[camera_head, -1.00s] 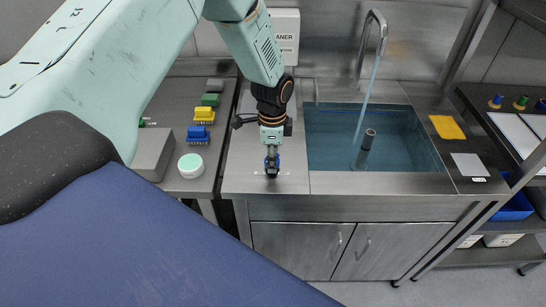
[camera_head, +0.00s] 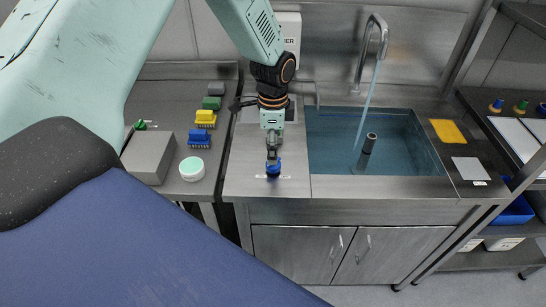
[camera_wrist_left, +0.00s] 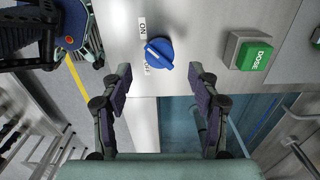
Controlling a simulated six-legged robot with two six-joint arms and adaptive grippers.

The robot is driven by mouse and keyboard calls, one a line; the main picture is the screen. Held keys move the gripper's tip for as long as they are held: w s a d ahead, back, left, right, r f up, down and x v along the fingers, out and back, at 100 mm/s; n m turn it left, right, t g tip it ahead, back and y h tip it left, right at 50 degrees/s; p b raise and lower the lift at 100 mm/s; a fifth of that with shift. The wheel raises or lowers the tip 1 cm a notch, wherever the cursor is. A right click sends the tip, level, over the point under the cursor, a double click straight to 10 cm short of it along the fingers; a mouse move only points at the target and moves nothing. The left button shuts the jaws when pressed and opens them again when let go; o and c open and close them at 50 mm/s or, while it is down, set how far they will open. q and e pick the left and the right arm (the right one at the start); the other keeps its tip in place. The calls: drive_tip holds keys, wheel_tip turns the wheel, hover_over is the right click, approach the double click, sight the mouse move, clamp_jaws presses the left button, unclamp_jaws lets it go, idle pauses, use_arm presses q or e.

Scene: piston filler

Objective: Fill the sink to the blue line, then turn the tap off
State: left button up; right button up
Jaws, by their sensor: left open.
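The sink basin (camera_head: 435,165) holds blue-tinted water with a grey upright pipe (camera_head: 369,143) standing in it. A stream (camera_head: 365,105) runs from the curved tap (camera_head: 379,25) into the water. The blue knob (camera_head: 273,170) sits on the steel counter left of the sink. In the left wrist view the knob (camera_wrist_left: 159,53) has an ON label (camera_wrist_left: 142,27) beside it and a partly covered OFF label. My left gripper (camera_head: 272,157) is open and empty, its fingers (camera_wrist_left: 160,80) apart just short of the knob. My right gripper is out of view.
A green DOSE button (camera_wrist_left: 248,55) stands right of the knob in the wrist view. Coloured brushes (camera_head: 200,137), a grey box (camera_head: 148,157) and a round green-topped tub (camera_head: 191,168) lie on the left counter. Yellow (camera_head: 447,130) and white sheets (camera_head: 470,168) lie right of the sink.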

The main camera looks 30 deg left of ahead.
use_arm(q)
wheel_tip(320, 180, up, 6)
drive_tip(key=shift+r, duration=0.2)
drive_tip(key=shift+s, duration=0.15)
idle(0.5)
